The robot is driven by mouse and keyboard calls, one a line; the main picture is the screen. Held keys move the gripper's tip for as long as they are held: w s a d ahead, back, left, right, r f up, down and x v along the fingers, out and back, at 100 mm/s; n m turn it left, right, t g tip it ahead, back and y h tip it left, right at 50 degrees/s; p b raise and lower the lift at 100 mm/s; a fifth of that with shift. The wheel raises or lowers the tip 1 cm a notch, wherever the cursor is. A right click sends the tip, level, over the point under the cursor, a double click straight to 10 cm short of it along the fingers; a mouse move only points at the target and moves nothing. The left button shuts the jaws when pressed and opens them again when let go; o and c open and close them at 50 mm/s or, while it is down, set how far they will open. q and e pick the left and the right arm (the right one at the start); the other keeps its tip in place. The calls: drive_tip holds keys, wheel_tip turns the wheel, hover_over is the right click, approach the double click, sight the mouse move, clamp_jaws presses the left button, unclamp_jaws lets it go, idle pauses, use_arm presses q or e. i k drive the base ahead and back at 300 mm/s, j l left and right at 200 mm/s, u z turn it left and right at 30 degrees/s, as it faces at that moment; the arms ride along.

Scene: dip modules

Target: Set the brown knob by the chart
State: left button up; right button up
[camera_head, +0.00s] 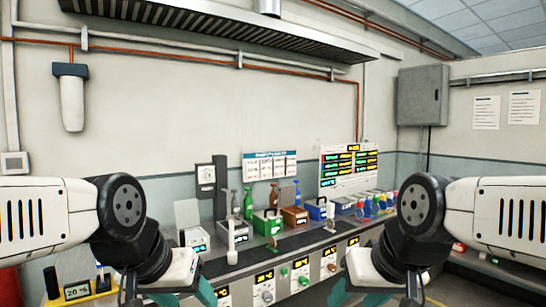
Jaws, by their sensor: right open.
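The chart (349,166) with coloured value bars stands at the back of the bench on the right. A second sheet with a blue header (270,166) hangs on the wall to its left. My right gripper (378,298) is at the bottom edge, right of the knob and apart from it, open, with its tips partly cut off.
The bench top (262,254) holds a green box (266,222), a brown box (295,217), a blue box (318,209) and several bottles. A white upright stick (231,240) stands near its front. A yellow-framed display (77,291) is at the lower left.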

sight(332, 268)
drive_tip(key=z, duration=0.55)
drive_tip(key=i+j, duration=0.1)
drive_tip(key=i, duration=0.5)
drive_tip(key=i+j+z, duration=0.1)
drive_tip(key=i, duration=0.45)
drive_tip(key=i+j, duration=0.2)
drive_tip(key=i, duration=0.4)
